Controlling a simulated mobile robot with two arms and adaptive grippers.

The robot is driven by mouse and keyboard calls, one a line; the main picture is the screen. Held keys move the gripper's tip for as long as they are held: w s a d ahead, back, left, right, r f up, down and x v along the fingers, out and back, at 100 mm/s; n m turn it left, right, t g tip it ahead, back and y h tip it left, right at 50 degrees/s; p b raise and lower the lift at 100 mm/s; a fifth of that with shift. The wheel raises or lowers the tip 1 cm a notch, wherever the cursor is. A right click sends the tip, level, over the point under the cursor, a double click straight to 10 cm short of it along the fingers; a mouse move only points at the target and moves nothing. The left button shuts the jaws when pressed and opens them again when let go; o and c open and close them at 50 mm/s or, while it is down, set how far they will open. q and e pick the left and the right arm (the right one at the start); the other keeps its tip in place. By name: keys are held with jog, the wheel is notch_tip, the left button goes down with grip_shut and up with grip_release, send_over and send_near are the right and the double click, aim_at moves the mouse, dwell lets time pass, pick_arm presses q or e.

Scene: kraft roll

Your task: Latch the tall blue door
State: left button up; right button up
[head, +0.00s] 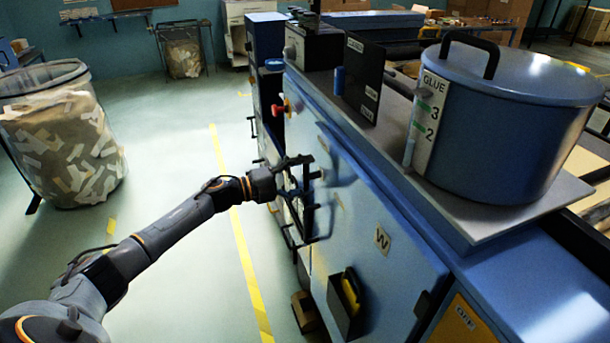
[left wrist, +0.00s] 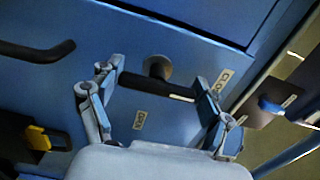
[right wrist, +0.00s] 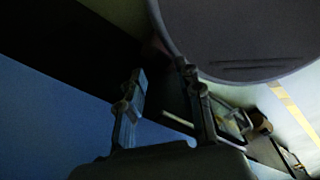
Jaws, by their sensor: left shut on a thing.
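The tall blue door (head: 368,210) is the machine's front panel, and it also shows in the left wrist view (left wrist: 110,35). My left gripper (head: 308,195) is at the door front. In the left wrist view its fingers (left wrist: 160,105) stand on either side of the lever and are shut on it. The lever is mostly hidden in the head view. My right gripper (right wrist: 163,110) has its fingers apart with nothing seen between them.
A blue glue pot (head: 490,130) stands on the machine top. A black holder with a yellow item (head: 348,300) is low on the front. A red knob (head: 280,108) sits further along. A clear bin of scraps (head: 65,140) stands at left. The floor between is clear.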

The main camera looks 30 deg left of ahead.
pick_arm(q)
jog(key=o, duration=1.1)
jog(key=v, duration=1.2)
jog(key=shift+f, duration=0.1)
